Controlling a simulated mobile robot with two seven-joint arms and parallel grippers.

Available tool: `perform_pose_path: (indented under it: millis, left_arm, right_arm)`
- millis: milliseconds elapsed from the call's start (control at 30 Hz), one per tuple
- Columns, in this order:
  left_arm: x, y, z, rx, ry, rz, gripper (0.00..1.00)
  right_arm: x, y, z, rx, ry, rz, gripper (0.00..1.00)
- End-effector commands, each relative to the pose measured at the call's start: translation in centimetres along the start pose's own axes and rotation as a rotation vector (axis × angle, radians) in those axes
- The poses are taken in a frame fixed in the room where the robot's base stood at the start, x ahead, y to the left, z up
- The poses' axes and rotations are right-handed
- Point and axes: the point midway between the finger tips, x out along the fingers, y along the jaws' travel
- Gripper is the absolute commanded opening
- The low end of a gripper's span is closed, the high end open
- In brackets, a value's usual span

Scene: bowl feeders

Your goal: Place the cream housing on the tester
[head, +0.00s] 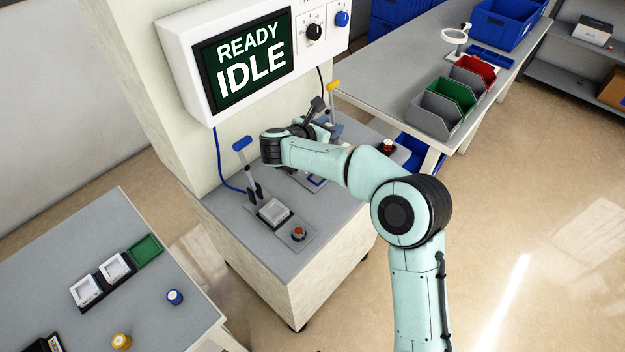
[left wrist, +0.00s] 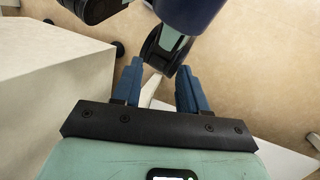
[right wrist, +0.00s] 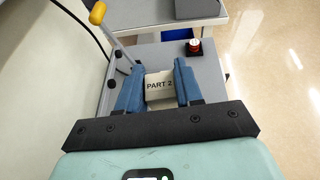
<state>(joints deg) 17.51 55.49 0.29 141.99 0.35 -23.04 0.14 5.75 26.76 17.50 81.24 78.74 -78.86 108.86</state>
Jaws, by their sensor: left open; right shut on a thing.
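My right gripper (right wrist: 158,82) is shut on a cream block marked "PART 2" (right wrist: 159,87), which looks like the cream housing. It is over the right station of the tester (right wrist: 205,78); contact below is hidden. In the head view my right gripper (head: 322,122) is beside the yellow-handled lever (head: 333,88), and the arm hides most of that station. The left station holds a pale square part (head: 272,211) beside a blue-handled lever (head: 241,145). The tester display (head: 246,62) reads READY IDLE. My left gripper (left wrist: 160,88) is open and empty, away from the tester.
A red button (head: 388,146) stands right of the right station; an orange button (head: 298,233) is by the left one. The left table (head: 180,325) carries two pale parts, a green tray and small round items. Several bins (head: 440,108) stand on the back bench.

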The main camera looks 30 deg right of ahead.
Motion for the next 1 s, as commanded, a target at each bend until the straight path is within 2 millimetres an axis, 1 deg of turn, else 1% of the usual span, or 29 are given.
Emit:
perform_pose_path:
  millis: [33,133,200,367,467,567,800,900,1000]
  left_arm:
    - [0.9,-0.3,-0.1,0.0,0.001,0.0,0.43]
    - [1.8,-0.6,-0.3,0.0,0.005,0.0,0.43]
    - [2.4,-0.7,-0.4,0.0,0.007,0.001,0.43]
    - [3.2,-0.9,-0.5,0.0,0.009,0.001,0.43]
    - [3.3,-1.0,-0.6,0.0,0.012,0.002,0.43]
    - [3.6,-1.0,-0.8,0.0,0.015,0.003,0.43]
    - [4.0,-1.0,-1.1,0.001,0.024,0.005,0.43]
    - [4.2,-1.0,-1.2,0.002,0.027,0.005,0.43]
    - [4.2,-1.0,-1.3,0.002,0.029,0.006,0.43]
  right_arm:
    - [0.1,-0.6,0.2,0.041,0.001,-0.083,0.01]
    - [-0.4,-2.1,0.9,0.103,0.0,-0.235,0.01]
    - [-1.0,-3.0,1.0,0.136,0.001,-0.317,0.01]
    - [-2.4,-4.1,0.9,0.182,0.0,-0.431,0.01]
    - [-2.3,-4.3,0.1,0.187,-0.001,-0.452,0.01]
    - [-1.5,-4.5,-1.9,0.185,-0.001,-0.456,0.01]
    - [1.1,-4.4,-8.0,0.183,-0.002,-0.454,0.01]
    - [2.0,-4.5,-10.2,0.184,-0.002,-0.454,0.01]
    - [2.8,-4.4,-12.0,0.188,-0.002,-0.452,0.01]
